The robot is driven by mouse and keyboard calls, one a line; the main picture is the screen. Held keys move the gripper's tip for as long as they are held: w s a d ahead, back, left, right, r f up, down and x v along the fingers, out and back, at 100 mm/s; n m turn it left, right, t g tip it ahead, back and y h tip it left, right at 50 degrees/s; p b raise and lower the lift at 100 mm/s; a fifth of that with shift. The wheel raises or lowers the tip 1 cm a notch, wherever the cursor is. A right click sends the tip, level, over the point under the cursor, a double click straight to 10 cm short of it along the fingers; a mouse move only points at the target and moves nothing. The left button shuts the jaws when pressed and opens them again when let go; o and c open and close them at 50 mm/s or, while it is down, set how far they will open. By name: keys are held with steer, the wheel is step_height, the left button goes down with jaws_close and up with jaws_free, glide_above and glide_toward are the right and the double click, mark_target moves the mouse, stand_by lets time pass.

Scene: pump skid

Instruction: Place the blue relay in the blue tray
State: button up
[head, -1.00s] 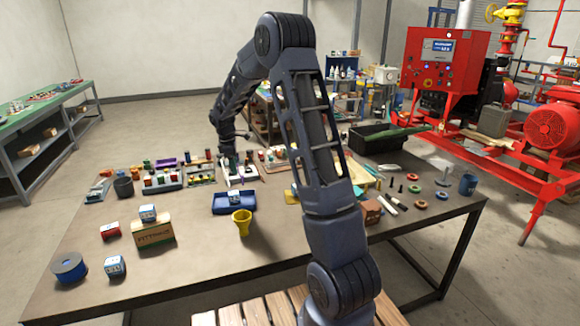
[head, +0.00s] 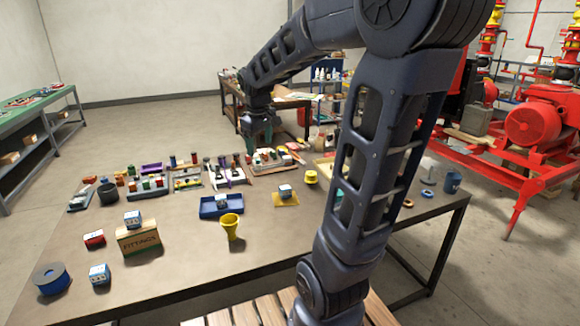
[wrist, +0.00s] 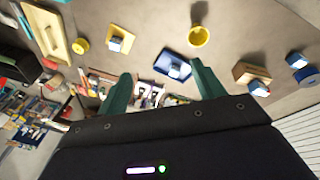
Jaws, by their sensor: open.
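The blue tray (head: 207,213) lies on the table, left of my arm. A small white-and-blue block, seemingly a relay (head: 221,201), sits inside it; it also shows in the wrist view (wrist: 174,71). Similar blocks stand on the fittings box (head: 133,218), on the table at front left (head: 100,273) and on a yellow mat (head: 284,191). I cannot tell from the labels which is the blue relay. My gripper (head: 260,140) is raised beyond the tray, over the back of the table. Its green fingers are spread and empty in the wrist view (wrist: 160,85).
A yellow funnel cup (head: 231,226) stands just in front of the tray. The cardboard fittings box (head: 140,241), a red block (head: 94,238) and a blue spool (head: 52,278) are at left. Racks of small parts (head: 187,180) line the back. The front middle is clear.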

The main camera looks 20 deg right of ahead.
steer(key=s+d+m+t, duration=0.1)
steer(key=s+d+m, duration=0.2)
steer(key=s, duration=1.5)
steer(key=m, duration=0.3)
steer(key=shift+f+t+y, duration=0.4)
